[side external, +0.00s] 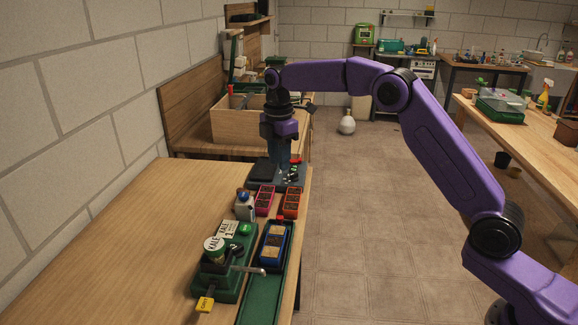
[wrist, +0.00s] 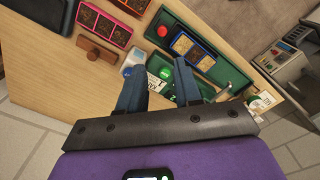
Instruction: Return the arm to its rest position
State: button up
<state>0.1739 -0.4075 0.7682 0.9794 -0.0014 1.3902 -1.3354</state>
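My purple arm reaches in from the right in the side external view. My gripper (side external: 279,165) points down over the far end of the wooden bench, near a dark station (side external: 262,172) with red and green parts. In the wrist view the two blue-grey fingers of my gripper (wrist: 158,68) stand apart, with bench items visible below the gap. Nothing shows held between them. The fingertips are partly lost against the dark station in the side external view, so their exact height above it cannot be told.
A pink seedling tray (side external: 264,200) and an orange one (side external: 292,203) lie nearer. A blue tray (side external: 273,243) sits in a long green tray (side external: 262,300). The bench's left side (side external: 130,240) is clear.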

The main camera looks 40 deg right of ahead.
jog(key=s+a+r+m, duration=0.1)
jog(key=s+a, duration=0.2)
jog(key=s, duration=0.8)
jog(key=s+a+r+m, duration=0.2)
jog(key=s+a, duration=0.1)
jog(key=s, duration=0.8)
jog(key=s+d+f, duration=0.1)
jog(key=s+d, duration=0.2)
jog(key=s, duration=0.4)
jog(key=s+d+f+m, duration=0.1)
jog(key=s+d+f, duration=0.1)
jog(key=s, duration=0.6)
jog(key=s+d+f+m, duration=0.1)
jog(key=s+d+f, duration=0.1)
jog(key=s+d, duration=0.2)
jog(key=s, duration=0.3)
jog(key=shift+s+d, duration=0.3)
jog(key=shift+d, duration=0.05)
